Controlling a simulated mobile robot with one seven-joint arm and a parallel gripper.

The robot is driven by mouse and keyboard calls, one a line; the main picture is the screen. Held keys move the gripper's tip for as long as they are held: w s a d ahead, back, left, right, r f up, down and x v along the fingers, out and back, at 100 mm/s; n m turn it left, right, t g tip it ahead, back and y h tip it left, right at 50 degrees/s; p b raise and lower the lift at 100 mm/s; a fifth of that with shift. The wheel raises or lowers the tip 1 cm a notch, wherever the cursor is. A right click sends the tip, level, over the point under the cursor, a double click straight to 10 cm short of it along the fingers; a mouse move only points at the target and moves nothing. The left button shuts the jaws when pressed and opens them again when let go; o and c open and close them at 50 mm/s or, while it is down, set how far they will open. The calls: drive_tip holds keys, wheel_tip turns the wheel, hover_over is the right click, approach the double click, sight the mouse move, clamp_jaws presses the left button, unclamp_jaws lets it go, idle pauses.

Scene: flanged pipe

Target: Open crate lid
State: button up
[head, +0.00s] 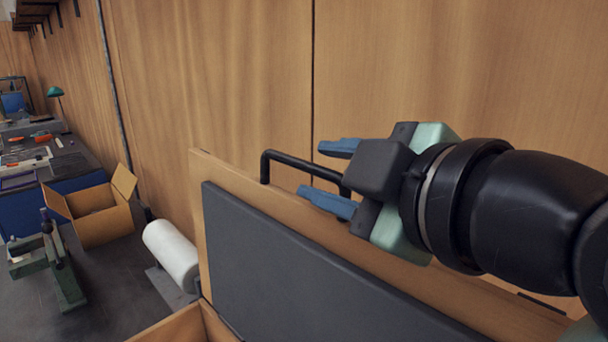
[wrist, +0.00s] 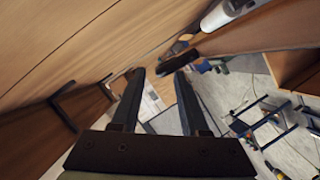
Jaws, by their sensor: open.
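The crate lid (head: 197,205) stands raised in the head view, a wooden panel with a dark grey pad on its inner face. A black bar handle (head: 300,165) sits at its upper edge. My gripper (head: 312,170) is open beside the handle's right part, one blue finger above and one below in the picture. In the wrist view my open gripper (wrist: 160,80) has nothing gripped, and a black handle (wrist: 62,105) shows left of the fingers. I cannot tell whether a finger touches the handle. Part of the crate's wooden rim (head: 185,325) shows at the bottom; its inside is hidden.
A wood-panelled wall (head: 210,70) rises behind the lid. A white roll (head: 170,255) lies to the left of it. An open cardboard box (head: 103,225), a green tool (head: 62,275) and a cluttered dark bench (head: 75,155) stand farther left.

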sight(315, 170)
drive_tip(key=x, duration=0.4)
drive_tip(key=shift+w+a, duration=0.1)
drive_tip(key=shift+w, duration=0.05)
drive_tip(key=shift+c, duration=0.2)
clamp_jaws()
idle(1.1)
